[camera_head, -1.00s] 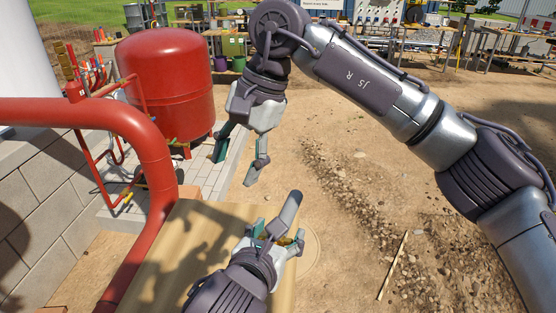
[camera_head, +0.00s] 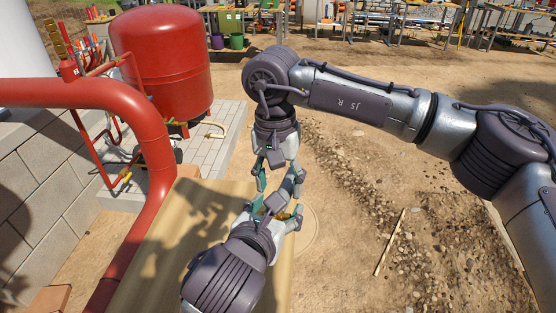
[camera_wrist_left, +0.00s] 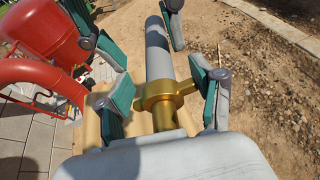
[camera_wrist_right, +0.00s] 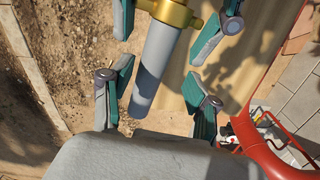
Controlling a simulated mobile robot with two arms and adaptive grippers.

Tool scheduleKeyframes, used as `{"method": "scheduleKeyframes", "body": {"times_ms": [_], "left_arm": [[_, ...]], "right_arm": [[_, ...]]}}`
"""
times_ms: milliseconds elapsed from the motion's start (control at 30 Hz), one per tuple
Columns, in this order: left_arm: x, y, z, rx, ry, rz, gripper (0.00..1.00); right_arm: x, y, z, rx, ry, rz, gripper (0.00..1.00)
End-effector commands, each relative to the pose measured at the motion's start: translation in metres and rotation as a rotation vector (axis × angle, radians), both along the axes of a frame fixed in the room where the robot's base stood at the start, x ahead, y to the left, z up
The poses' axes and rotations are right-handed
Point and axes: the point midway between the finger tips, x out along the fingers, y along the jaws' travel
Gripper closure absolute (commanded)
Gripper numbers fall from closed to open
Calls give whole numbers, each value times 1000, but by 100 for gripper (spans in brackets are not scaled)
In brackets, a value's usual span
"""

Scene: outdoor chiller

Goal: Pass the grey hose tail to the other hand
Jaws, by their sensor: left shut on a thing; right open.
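The grey hose tail is a smooth grey tube (camera_wrist_left: 158,50) with a brass fitting (camera_wrist_left: 160,97) at its base. My left gripper (camera_head: 270,207) is shut on it at the brass end, with the grey tube pointing away from the left palm. My right gripper (camera_head: 279,181) is open and comes down from above, facing the left one. In the right wrist view the grey tube (camera_wrist_right: 156,65) lies between the right fingers, with gaps visible on both sides. In the head view the fingers largely hide the hose tail.
A wooden surface (camera_head: 215,200) lies below and left of my grippers. A thick red pipe (camera_head: 152,135) bends down at the left, with a red tank (camera_head: 162,65) behind it and a block wall (camera_head: 60,190) beside it. Sandy ground on the right is open.

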Motion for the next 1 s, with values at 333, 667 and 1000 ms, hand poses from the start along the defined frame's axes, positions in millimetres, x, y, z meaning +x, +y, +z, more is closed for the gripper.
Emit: {"method": "scheduleKeyframes", "body": {"times_ms": [333,667,1000], "left_arm": [[0,0,1,-2,-3,0,81],[0,0,1,-2,-3,0,81],[-1,-3,2,-5,-4,-10,30]], "right_arm": [[0,-1,-20,0,0,-1,40],[0,-1,-19,1,0,-1,65],[-1,2,-19,8,-2,2,100]]}}
